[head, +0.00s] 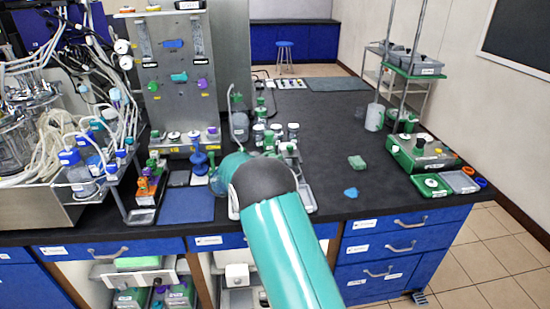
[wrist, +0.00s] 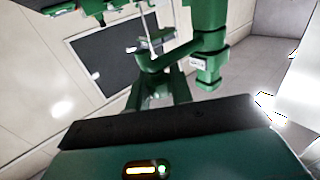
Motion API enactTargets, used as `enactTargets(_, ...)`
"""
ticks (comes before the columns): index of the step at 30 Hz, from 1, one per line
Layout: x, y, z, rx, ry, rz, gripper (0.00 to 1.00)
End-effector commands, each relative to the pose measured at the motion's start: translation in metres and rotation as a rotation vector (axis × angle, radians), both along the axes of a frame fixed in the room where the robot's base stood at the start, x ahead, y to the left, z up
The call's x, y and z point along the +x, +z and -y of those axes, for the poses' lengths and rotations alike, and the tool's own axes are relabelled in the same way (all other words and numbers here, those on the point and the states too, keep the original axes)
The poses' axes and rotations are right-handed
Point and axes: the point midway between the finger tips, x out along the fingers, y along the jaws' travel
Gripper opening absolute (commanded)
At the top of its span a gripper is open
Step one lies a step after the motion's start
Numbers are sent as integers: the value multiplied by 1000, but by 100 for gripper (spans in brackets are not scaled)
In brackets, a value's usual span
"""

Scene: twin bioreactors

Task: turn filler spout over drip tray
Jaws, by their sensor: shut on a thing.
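In the wrist view my gripper (wrist: 160,80) reaches up from its teal housing and is shut on a green part, which looks like the filler spout (wrist: 168,58). A thick green upright piece with a white label stands beside it, and a thin pale rod rises just left of it. In the head view my teal arm and dark wrist joint hide the gripper and the spout. A grey tray (head: 307,200), possibly the drip tray, shows in part at the right of my arm; I cannot tell how the spout lies over it.
Small capped bottles (head: 292,131) and a grey bottle stand behind my arm. A tall panel (head: 178,90) and tubed bioreactors (head: 30,110) fill the left. A green sponge (head: 357,162) and blue piece (head: 351,193) lie right. The black bench (head: 325,130) is mostly clear there.

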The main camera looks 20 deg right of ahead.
Motion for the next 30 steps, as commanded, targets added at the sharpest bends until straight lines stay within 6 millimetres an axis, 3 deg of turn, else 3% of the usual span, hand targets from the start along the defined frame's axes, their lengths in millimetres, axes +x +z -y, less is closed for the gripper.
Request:
enactTargets(14, 0, 0, -1, 0, -9, 1, 0)
enactTargets(15, 0, 0, -1, 0, -9, 1, 28)
enactTargets(18, 0, 0, -1, 0, -9, 1, 44)
enactTargets(30, -3, 0, -9, 0, -8, 0, 44)
